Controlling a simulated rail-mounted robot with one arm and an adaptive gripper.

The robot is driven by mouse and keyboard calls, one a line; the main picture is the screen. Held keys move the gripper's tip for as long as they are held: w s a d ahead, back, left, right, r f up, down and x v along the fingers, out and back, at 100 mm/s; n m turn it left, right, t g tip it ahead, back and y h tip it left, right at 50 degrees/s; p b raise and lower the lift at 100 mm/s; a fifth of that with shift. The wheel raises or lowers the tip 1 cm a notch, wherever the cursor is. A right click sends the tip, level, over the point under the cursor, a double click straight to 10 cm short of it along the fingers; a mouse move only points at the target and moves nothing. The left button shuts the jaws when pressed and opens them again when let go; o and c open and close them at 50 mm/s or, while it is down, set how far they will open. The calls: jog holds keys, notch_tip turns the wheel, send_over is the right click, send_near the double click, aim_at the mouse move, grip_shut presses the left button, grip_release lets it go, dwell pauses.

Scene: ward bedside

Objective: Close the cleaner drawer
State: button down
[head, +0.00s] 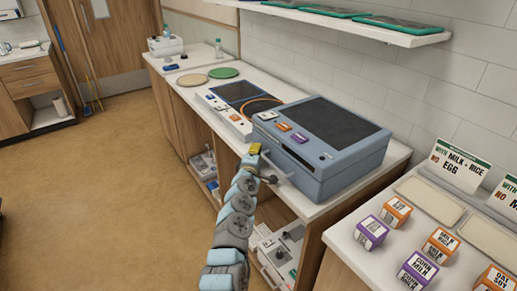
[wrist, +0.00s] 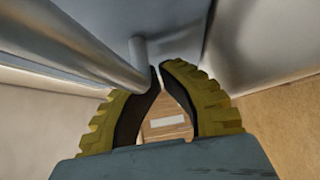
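The cleaner appears to be the blue-grey box (head: 345,165) with a dark top panel, standing on the counter. A light bar handle (head: 277,171) is on its front; how far any drawer sticks out is hard to tell. My gripper (head: 254,149), with yellow fingers, is at the front left of the box, close to the handle. In the wrist view, my fingertips (wrist: 160,72) come together at the tips with nothing visibly held between them. The handle bar (wrist: 85,45) runs past the left finger, near or touching its tip; my fingers are not around it.
A white unit with a dark top (head: 240,95) stands left of the box. Under the counter are open shelves with white bins (head: 278,255). A right-hand table holds several small cartons (head: 397,211). The floor (head: 110,190) left of my arm is clear.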

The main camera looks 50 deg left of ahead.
jog(key=s+a+p+v, duration=0.1)
jog(key=p+v, duration=0.4)
jog(key=v, duration=0.7)
jog(key=shift+s+a+p, duration=0.2)
jog(key=shift+s+p, duration=0.1)
jog(key=shift+s, duration=0.1)
